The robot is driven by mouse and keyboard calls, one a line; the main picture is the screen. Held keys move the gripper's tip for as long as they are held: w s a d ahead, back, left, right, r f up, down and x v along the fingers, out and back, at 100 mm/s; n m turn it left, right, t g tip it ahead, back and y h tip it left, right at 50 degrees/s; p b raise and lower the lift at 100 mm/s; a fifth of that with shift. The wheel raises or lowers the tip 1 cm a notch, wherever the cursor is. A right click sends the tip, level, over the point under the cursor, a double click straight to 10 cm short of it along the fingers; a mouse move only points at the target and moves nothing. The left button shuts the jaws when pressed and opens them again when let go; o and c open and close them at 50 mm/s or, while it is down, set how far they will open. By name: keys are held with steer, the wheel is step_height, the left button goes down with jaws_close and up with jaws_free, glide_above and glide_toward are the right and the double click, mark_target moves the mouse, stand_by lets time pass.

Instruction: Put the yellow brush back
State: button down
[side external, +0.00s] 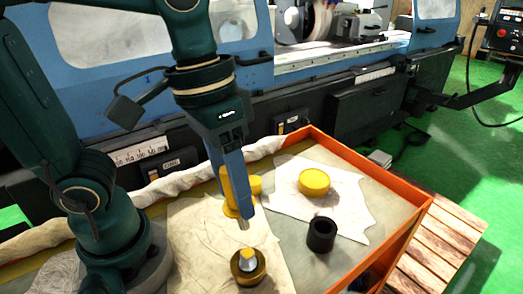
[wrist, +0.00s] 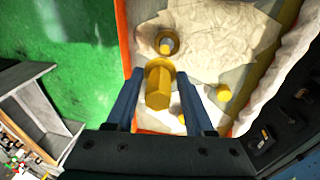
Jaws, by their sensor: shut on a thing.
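My gripper (side external: 242,203) hangs over the middle of the tray and is shut on the yellow brush (side external: 231,188). The brush shows partly behind the fingers. In the wrist view the yellow brush (wrist: 158,88) lies between the two fingers of my gripper (wrist: 160,88). An olive-brown round holder (side external: 239,277) stands below and in front of the gripper, with a yellow piece with a pale top (side external: 246,258) in it. The holder (wrist: 175,37) shows above the brush in the wrist view. The brush's lower end and any bristles are not clear.
A yellow round block (side external: 314,182) lies on a cloth at the back right. A black cup (side external: 321,234) stands right of the gripper. The orange tray wall (side external: 400,229) bounds the right side. The blue grinder (side external: 335,62) stands behind. Bare tray floor lies right of the black cup.

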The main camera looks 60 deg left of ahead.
steer(key=shift+w+r, duration=0.1)
steer(key=shift+r, duration=0.2)
steer(key=w+a+g+y, duration=0.1)
steer(key=w+a, duration=0.3)
steer(key=w, duration=0.3)
steer(key=w+a, duration=0.4)
steer(key=w, duration=0.3)
steer(key=shift+y, duration=0.3)
steer(key=shift+w+d+f, duration=0.2)
steer(key=shift+d+f, duration=1.7)
steer(key=shift+f, duration=0.05)
steer(key=shift+w+d+f, duration=0.2)
steer(key=shift+d+f, duration=1.75)
steer(key=shift+f, duration=0.05)
steer(key=shift+w+d+f, duration=0.2)
steer(key=shift+d+f, duration=1.7)
steer(key=shift+f, duration=0.05)
steer(key=shift+f, duration=0.2)
steer(key=shift+f, duration=0.25)
steer(key=shift+c, duration=1.4)
jaws_free()
